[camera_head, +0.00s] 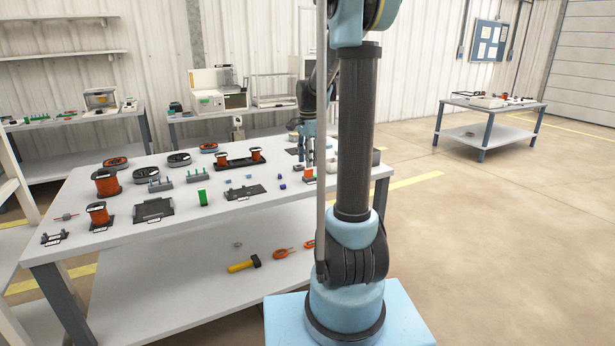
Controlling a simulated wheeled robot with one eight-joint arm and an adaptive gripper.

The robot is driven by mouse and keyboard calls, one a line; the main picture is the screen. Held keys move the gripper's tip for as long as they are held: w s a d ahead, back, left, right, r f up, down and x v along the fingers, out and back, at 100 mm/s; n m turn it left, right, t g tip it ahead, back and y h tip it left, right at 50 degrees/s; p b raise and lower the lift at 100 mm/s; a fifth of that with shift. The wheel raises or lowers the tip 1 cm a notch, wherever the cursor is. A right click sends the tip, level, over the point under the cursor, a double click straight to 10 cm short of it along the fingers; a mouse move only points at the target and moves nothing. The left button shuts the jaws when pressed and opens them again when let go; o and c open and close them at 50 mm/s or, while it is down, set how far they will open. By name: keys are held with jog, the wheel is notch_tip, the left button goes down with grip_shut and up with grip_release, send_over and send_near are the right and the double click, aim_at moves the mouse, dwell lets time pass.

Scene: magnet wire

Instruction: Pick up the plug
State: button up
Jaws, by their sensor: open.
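I cannot tell for sure which item is the plug. Small blue and purple pieces (282,186) lie on the right part of the white table (110,236), and one of them may be it. My gripper (305,160) points down above that part of the table and is open.
Orange wire spools (107,183), a black flat tray (153,209), a green block (202,197) and a black plate (244,192) stand on the table. A yellow-handled hammer (243,265) lies on the lower shelf. Open floor (480,230) is at the right.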

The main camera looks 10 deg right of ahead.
aim_at(309, 169)
jog(key=f, duration=0.4)
jog(key=shift+w+d+f, duration=0.1)
jog(key=shift+w, duration=0.25)
jog(key=shift+f, duration=0.6)
grip_shut()
